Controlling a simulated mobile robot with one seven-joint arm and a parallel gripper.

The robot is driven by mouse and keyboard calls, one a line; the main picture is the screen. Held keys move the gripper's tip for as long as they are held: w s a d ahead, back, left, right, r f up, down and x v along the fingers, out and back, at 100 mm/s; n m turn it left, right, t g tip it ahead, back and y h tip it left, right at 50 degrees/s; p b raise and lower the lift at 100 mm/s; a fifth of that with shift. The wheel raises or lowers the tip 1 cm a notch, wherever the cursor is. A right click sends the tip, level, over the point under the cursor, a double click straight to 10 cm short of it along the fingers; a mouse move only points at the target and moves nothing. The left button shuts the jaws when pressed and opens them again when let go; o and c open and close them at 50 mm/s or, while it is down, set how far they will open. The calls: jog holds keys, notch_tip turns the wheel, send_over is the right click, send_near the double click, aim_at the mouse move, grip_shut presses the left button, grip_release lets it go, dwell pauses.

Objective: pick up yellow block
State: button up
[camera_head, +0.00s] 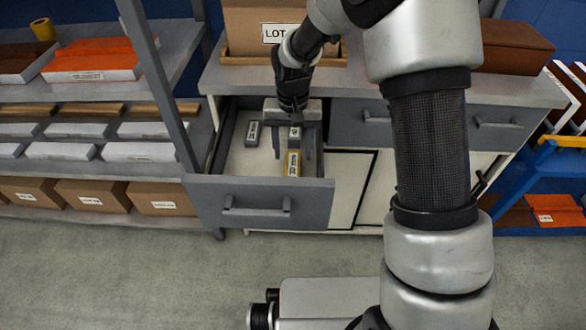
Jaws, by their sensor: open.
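The yellow block (293,163) lies in the open drawer (262,200), with a pale label on its top. It sits toward the right side of the drawer floor. My gripper (293,150) points down into the drawer, with its fingers open over the area of the block. One finger shows just right of the block, and the hand hides part of the drawer behind. I cannot tell whether the fingers touch the block.
A grey labelled block (253,133) lies at the left in the drawer. The drawer's walls surround my gripper. A cardboard box (245,28) stands on the worktop above. Shelves with white boxes (140,151) stand at the left, and a blue rack (543,180) at the right.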

aim_at(293, 164)
notch_tip(293, 164, down, 5)
jog(key=shift+r+b, duration=0.1)
jog(key=shift+b, duration=0.6)
jog(key=shift+w+r, duration=0.1)
jog(key=c, duration=1.2)
